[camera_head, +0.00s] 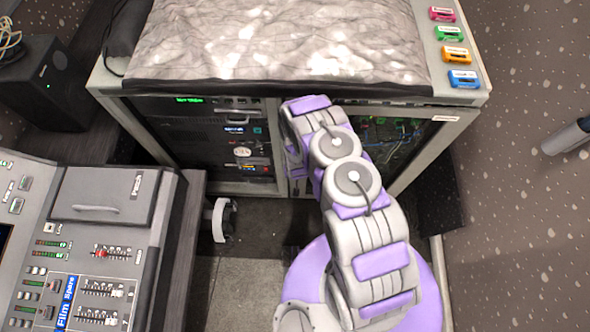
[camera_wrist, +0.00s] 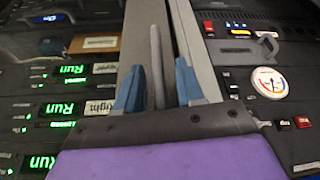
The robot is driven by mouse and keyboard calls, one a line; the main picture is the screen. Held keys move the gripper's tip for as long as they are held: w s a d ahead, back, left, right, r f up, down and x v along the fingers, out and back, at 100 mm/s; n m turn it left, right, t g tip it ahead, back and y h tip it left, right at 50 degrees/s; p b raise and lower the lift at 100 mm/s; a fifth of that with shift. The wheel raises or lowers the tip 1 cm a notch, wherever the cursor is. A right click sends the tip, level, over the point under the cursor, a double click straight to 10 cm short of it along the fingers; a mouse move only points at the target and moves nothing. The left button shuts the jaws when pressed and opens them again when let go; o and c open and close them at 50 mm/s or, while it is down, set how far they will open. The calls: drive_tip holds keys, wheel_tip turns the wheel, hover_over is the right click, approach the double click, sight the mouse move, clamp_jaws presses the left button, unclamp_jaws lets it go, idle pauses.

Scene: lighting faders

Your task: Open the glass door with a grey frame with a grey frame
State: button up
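The glass door with a grey frame (camera_head: 425,158) is on the right half of the cabinet front in the head view, and circuit boards show through its glass. It looks shut, though my arm covers its left part. In the wrist view, a slim grey upright handle (camera_wrist: 156,45) stands in front of the grey frame (camera_wrist: 190,40). My gripper (camera_wrist: 158,68) has its two blue-grey fingers apart, one on each side of the handle, with small gaps visible. The gripper is hidden behind my arm in the head view.
The cabinet's left bay (camera_head: 205,135) holds rack units and a gauge. A grey cloth (camera_head: 280,45) covers the cabinet top, with several coloured tags at its right. A mixing console (camera_head: 90,250) stands at left, near a black speaker (camera_head: 45,85). Some floor is free between console and arm.

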drive_tip(key=shift+c, duration=0.3)
clamp_jaws()
idle(0.3)
